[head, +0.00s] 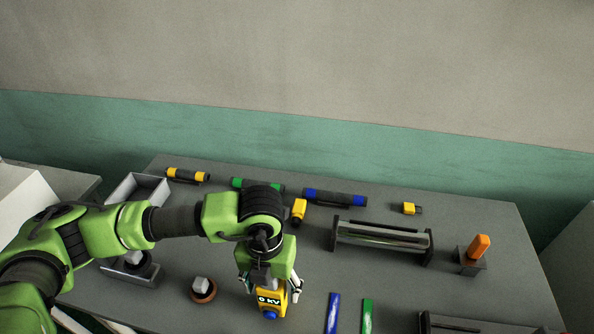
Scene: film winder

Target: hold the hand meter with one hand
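The hand meter (271,302) is a small yellow device with a dark display reading "0 KV" and a blue knob at its near end. It is at the front middle of the table. My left gripper (270,289) reaches down over it from above, with one finger on each side. The fingers look spread, with small gaps between them and the meter's sides. The meter's far end is hidden under the gripper. My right gripper is out of view.
On the grey table (375,285), a shiny roller (382,237) stands right of my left gripper, and an orange-handled block (477,249) farther right. Blue (333,313) and green (367,316) strips lie near the front. A brown round base (203,290) is left of the meter. Several banded cylinders line the back.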

